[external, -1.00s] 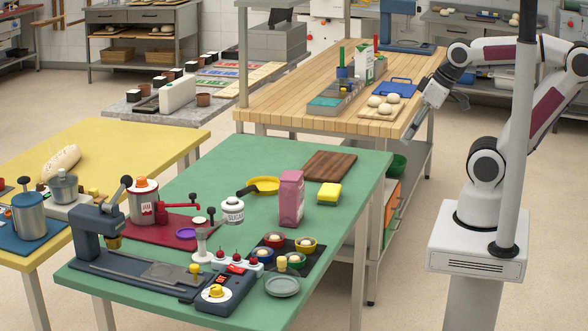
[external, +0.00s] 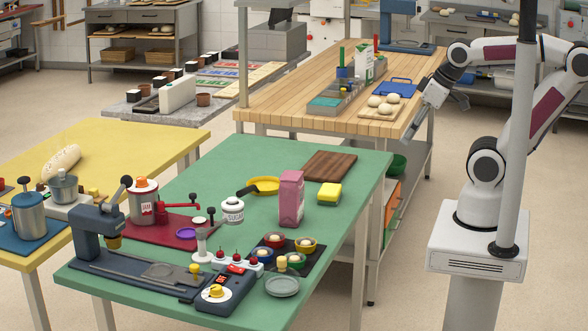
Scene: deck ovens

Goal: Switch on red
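A dark blue machine (external: 236,287) with a control box stands at the front of the green table. Its box carries a white and yellow dial (external: 216,293) and a small red part (external: 236,269). Beside it is a white strip (external: 229,265) with several red-topped pieces (external: 237,256). I cannot tell which of these red parts is a switch, or whether anything is on. My gripper (external: 408,134) is at the right, pointing down and left near the wooden table's right end, far from the machine. Its fingers are too small to judge, and I see nothing held.
A grey post (external: 518,130) stands before my arm. The green table's far left is bare.

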